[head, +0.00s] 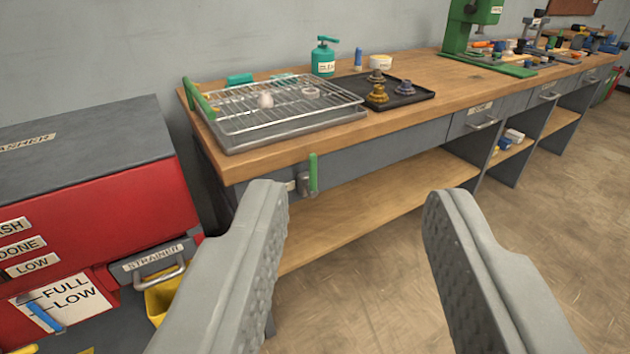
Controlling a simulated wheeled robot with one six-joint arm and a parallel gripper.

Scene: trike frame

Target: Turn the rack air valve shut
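A small valve (305,184) with a grey body and an upright green lever (313,172) is mounted on the front face of the wooden bench, below the wire rack (285,103). A small label beside it is partly hidden by my gripper's left finger and cannot be read. My gripper (355,205) is open and empty, with its fingers wide apart in the foreground. The left fingertip appears just below and left of the valve in the picture; I see no contact. The rack sits on a metal tray and has green handles.
A red parts washer (90,190) with a strainer drawer (160,262) stands at the left. The bench (440,85) holds a black tray (415,93) with several fittings, and a green pump bottle (323,58). A lower shelf (370,205) lies beneath. Open floor (520,220) is at the right.

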